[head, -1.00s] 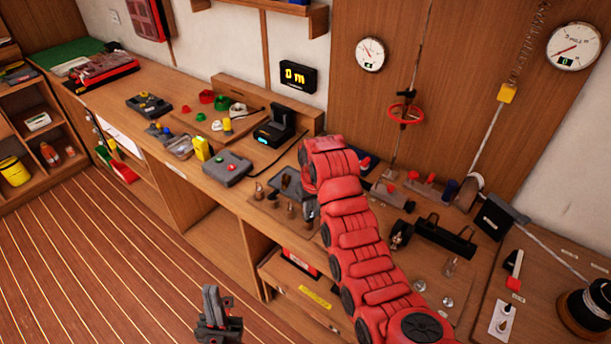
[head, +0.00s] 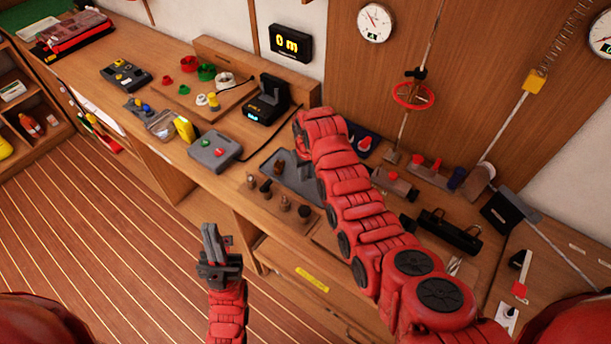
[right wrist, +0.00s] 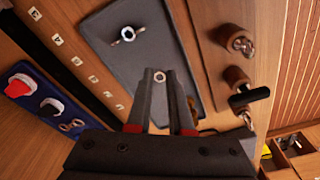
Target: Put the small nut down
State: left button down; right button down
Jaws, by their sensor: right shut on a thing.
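In the right wrist view my right gripper (right wrist: 160,88) points at a dark grey tray (right wrist: 112,62). Its fingers are shut on a small ring-shaped nut (right wrist: 160,76) at their tips. I cannot tell whether the nut touches the tray. A larger nut with side lugs (right wrist: 127,34) lies on the tray farther up. In the head view the grey tray (head: 307,188) is partly hidden by my red right arm, which also hides the right gripper. My left gripper (head: 213,232) points up over the floor in front of the bench, apart from everything; its opening is unclear.
Wooden pegs with dark tools (head: 265,185) stand along the tray's front side. A grey box with buttons (head: 215,150) and a black device with a lit display (head: 266,105) stand left of it.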

aim_at(305, 185)
jog(key=shift+f+p, duration=0.3)
jog(key=shift+f, duration=0.4)
jog(key=shift+f+p, duration=0.3)
jog(key=shift+f, duration=0.3)
jog(key=shift+s+f, duration=0.1)
jog(key=shift+f, duration=0.35)
